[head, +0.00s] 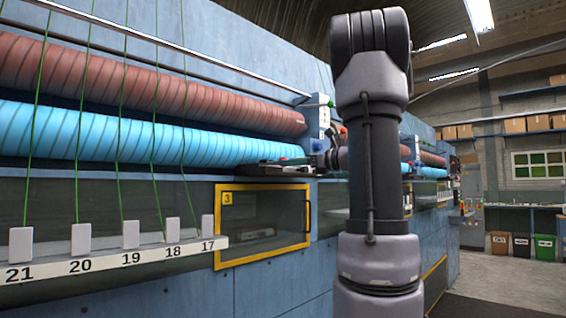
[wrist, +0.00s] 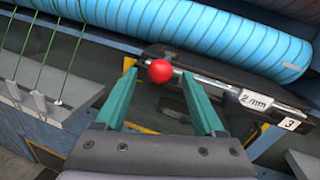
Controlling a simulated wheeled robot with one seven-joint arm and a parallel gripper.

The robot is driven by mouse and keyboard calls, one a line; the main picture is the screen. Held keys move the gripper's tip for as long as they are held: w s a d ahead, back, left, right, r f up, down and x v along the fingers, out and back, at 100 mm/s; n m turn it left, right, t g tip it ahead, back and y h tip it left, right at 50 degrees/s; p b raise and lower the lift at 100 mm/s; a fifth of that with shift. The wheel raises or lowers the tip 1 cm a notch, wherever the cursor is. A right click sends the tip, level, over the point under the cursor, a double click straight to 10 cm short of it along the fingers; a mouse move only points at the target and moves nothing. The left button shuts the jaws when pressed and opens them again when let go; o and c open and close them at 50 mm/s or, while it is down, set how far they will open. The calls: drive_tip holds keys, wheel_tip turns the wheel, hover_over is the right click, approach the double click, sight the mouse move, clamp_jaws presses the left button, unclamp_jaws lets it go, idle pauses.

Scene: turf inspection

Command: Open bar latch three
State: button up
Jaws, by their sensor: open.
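Bar latch three is a dark bar (wrist: 215,76) with a metal rod, a "2 mm" label (wrist: 256,99) and a "3" tag (wrist: 290,124) in the wrist view. A red ball knob (wrist: 160,71) sits at the rod's left end. My gripper (wrist: 161,75) has two green fingers, open, with the knob between their tips and a gap on each side. I cannot tell whether either finger touches it. In the head view, a window with a yellow frame marked 3 (head: 218,228) lies below the latch area, and my arm hides part of the machine there.
A blue ribbed roller (head: 130,135) runs just above the latch, with a red-brown roller (head: 140,88) over it. Green yarns (head: 121,130) hang down to a numbered white rail (head: 110,262) at left. Floor at the right is open before several bins (head: 521,245).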

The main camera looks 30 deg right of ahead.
drive_tip(key=shift+x, duration=1.9)
clamp_jaws()
